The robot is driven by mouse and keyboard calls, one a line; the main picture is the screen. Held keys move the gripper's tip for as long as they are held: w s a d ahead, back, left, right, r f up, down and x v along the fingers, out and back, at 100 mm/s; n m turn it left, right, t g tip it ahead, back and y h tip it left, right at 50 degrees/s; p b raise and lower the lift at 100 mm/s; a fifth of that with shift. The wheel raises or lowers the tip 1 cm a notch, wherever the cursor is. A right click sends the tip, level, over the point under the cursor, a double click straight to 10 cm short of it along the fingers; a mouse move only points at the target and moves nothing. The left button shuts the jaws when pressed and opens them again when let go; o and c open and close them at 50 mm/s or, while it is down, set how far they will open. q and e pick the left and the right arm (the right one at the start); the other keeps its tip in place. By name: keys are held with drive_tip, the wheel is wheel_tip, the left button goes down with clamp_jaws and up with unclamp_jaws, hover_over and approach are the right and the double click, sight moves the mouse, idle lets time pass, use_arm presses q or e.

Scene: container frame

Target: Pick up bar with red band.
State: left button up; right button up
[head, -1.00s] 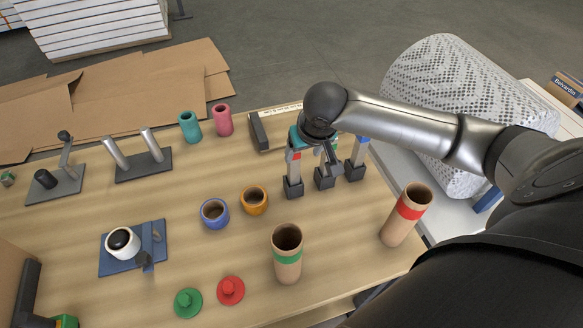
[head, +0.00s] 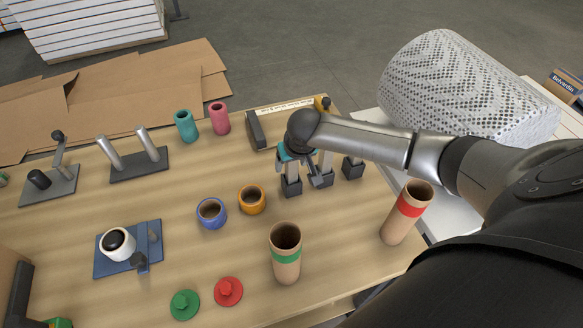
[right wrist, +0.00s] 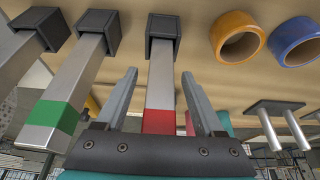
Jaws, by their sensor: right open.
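The bar with red band (right wrist: 160,80) is a square silver bar standing upright in a black square base (right wrist: 163,27). In the head view the bar (head: 292,171) is the leftmost of three; my right gripper covers its upper part. My right gripper (right wrist: 159,73) is open, with one finger on each side of this bar and visible gaps between fingers and bar. The red band shows low between the fingers, near the palm. A bar with a green band (right wrist: 52,116) stands beside it, outside the fingers. My left gripper is not in view.
A third bar base (head: 353,168) stands to the right. Orange (head: 251,199) and blue (head: 211,214) rings lie left of the bars. A green-banded tube (head: 286,262) and a red-banded tube (head: 406,213) stand nearer. A black block (head: 256,131) lies behind.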

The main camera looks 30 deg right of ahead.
clamp_jaws()
idle(0.6)
